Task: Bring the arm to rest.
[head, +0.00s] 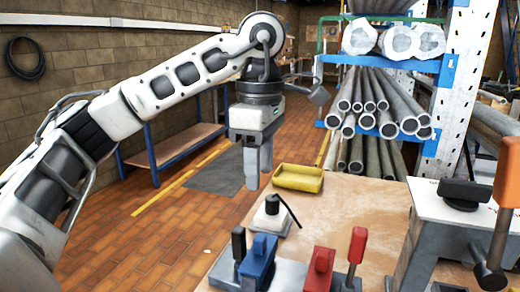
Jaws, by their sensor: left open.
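My left arm comes in from the left and reaches up over the workbench's left edge. Its left gripper (259,184) points straight down with two grey fingers, and a narrow gap shows between them. It is open, and nothing shows between the fingers. It hangs above and a little left of a white and black device (271,214) on the bench, apart from it. My right gripper is not in view.
The wooden workbench (350,205) holds a yellow tray (298,178), a blue clamp block (259,262), a red clamp block (319,268) and upright handles. A grey stand (455,215) is at right. A pipe rack (445,80) stands behind. Brick floor (150,235) is open at left.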

